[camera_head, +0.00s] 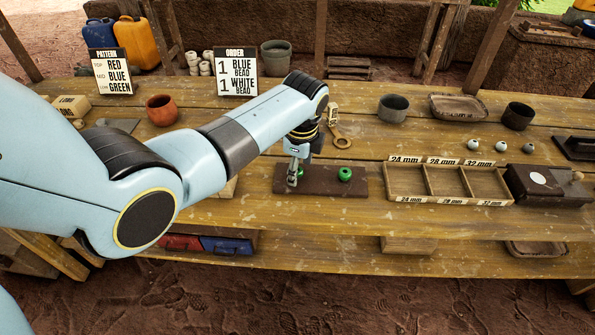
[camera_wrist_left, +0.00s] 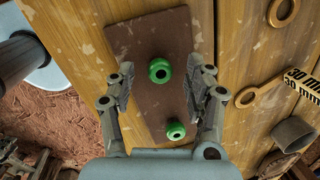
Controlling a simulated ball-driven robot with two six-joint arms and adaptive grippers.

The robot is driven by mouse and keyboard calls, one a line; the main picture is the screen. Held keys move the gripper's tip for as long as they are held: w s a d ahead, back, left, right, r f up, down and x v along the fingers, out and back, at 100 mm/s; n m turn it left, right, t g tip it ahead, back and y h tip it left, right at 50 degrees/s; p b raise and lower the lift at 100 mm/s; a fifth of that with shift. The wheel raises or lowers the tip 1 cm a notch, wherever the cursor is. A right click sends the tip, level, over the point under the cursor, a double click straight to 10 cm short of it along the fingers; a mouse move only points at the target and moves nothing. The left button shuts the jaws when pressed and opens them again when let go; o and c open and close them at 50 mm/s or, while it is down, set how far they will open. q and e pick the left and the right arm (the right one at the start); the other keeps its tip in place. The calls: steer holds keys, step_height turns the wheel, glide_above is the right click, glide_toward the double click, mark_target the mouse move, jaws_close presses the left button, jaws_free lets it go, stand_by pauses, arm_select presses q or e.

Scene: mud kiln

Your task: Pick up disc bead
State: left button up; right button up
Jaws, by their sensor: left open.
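Two small green round beads, each with a dark centre hole, sit on a dark brown board (camera_head: 325,187) on the wooden table. One bead (camera_head: 345,174) stands clear on the board's right half and is the lower bead (camera_wrist_left: 175,130) in the left wrist view. The other bead (camera_wrist_left: 160,71) is mostly hidden behind my left gripper (camera_head: 293,181) in the head view. My left gripper (camera_wrist_left: 160,82) is open and points down over the board. In the left wrist view that second bead appears between its fingertips, with gaps on both sides. My right gripper is out of view.
Right of the board is a tray (camera_head: 425,198) with labelled compartments, then a dark box (camera_head: 545,184). Behind are a ring tool (camera_head: 341,141), a grey cup (camera_head: 393,107), several small balls (camera_head: 501,146) and an order sign (camera_head: 237,72). An orange pot (camera_head: 161,110) stands left.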

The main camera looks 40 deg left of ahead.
arm_select(q)
steer(key=c, duration=0.9)
steer(key=shift+r+p, duration=0.4)
steer(key=shift+p, duration=0.1)
step_height(320, 180, up, 4)
steer(key=p, duration=0.4)
steer(key=shift+p, duration=0.3)
steer(key=shift+w+d+r+p, duration=0.2)
steer(key=shift+d+r+p, duration=0.7)
steer(key=shift+d, duration=1.05)
steer(key=shift+w+d+r+p, duration=0.25)
steer(key=shift+d+r+p, duration=0.7)
steer(key=shift+d, duration=1)
steer(key=shift+w+d+r+p, duration=0.2)
steer(key=shift+d+r+p, duration=0.35)
steer(key=shift+d+r, duration=1.05)
steer(key=shift+d+f, duration=0.25)
steer(key=shift+d, duration=0.05)
steer(key=shift+r, duration=0.35)
